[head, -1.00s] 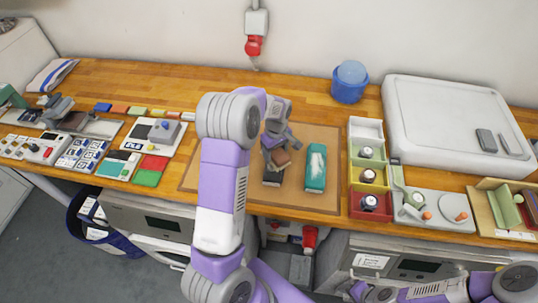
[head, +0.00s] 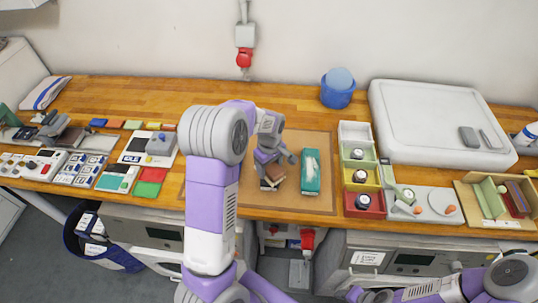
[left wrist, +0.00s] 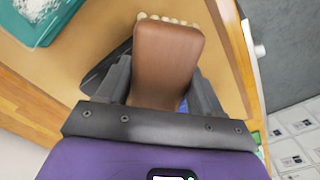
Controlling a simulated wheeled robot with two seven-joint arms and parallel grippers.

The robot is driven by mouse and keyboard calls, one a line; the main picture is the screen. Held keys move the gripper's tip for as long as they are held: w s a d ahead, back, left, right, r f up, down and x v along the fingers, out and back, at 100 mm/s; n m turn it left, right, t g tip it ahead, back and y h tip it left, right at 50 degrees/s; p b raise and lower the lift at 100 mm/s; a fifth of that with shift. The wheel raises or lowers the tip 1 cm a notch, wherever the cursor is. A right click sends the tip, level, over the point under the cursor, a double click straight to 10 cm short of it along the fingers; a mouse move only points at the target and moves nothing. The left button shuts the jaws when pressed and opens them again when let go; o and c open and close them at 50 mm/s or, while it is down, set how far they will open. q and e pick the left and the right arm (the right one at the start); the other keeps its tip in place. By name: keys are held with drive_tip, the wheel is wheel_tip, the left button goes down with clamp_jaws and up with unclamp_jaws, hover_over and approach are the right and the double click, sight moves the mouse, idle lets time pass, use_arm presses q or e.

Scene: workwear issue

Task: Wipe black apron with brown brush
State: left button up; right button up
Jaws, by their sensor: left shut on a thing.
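My left gripper (head: 271,166) is shut on the brown brush (left wrist: 168,60), above the front part of the tan mat. In the left wrist view the brush's broad brown back faces the camera, with pale bristle tufts at its far end. The brush also shows in the head view (head: 276,173), partly behind the gripper. A dark, flat piece, apparently the black apron (left wrist: 104,72), lies on the mat beneath and beside the brush. Most of it is hidden; I cannot tell whether the bristles touch it. My right gripper is out of the frame; only part of that arm shows at bottom right.
A teal tray (head: 304,185) with white contents stands close right of the gripper on the tan mat (head: 320,141). Coloured bins (head: 346,130) stand further right. A blue bucket (head: 337,99) is at the back. Panels and coloured cards (head: 149,189) lie left. The mat's back is clear.

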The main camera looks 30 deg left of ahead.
use_arm(q)
drive_tip(key=shift+r+p, duration=1.65)
drive_tip(key=shift+r, duration=0.8)
